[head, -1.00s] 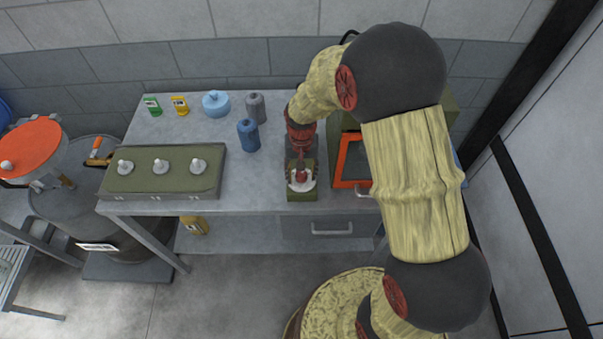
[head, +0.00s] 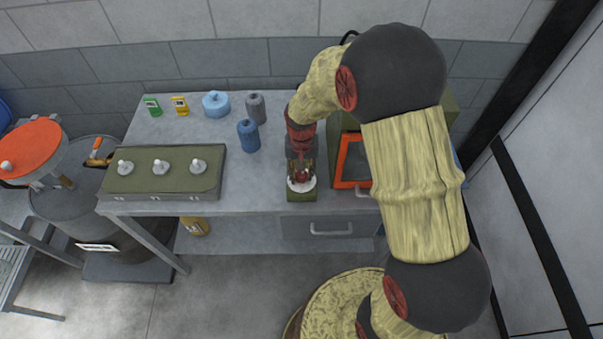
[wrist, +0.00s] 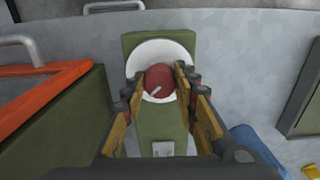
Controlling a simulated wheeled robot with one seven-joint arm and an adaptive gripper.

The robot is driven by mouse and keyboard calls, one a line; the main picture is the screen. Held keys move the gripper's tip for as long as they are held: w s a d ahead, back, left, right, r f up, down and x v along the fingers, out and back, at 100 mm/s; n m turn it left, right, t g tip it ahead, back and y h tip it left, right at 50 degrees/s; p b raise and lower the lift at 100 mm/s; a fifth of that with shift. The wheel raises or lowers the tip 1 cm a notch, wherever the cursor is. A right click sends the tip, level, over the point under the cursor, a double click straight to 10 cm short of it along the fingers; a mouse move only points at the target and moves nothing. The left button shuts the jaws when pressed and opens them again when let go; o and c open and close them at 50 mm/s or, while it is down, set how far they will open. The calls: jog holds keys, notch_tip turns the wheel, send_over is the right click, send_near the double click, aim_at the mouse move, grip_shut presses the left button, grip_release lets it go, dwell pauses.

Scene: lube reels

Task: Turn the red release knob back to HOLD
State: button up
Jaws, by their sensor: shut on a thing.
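The red release knob (wrist: 160,79) is round, with a pale pointer line that slants to the lower left in the wrist view. It sits on a white round dial (wrist: 145,56) on a green block (wrist: 161,128). My gripper (wrist: 162,82) has one finger on each side of the knob and is closed on it. In the head view my gripper (head: 301,172) points down over the white dial (head: 301,187) at the bench's front edge and mostly hides the knob. I cannot read any HOLD marking.
An orange-framed green cabinet (head: 353,160) stands close to the right of the knob block. A blue bottle (head: 249,135) and a grey bottle (head: 256,107) stand behind left. A green panel with several pale knobs (head: 162,182) lies at the bench's left. The bench between is clear.

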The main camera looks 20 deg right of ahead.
jog(key=shift+n, duration=0.4)
jog(key=n, duration=0.3)
jog(key=shift+n+p, duration=0.35)
jog(key=shift+n, duration=0.05)
jog(key=n, duration=0.9)
jog(key=shift+p, duration=0.4)
jog(key=n, duration=0.4)
jog(key=shift+n, duration=0.3)
jog(key=o, duration=1.1)
jog(key=shift+o, duration=0.2)
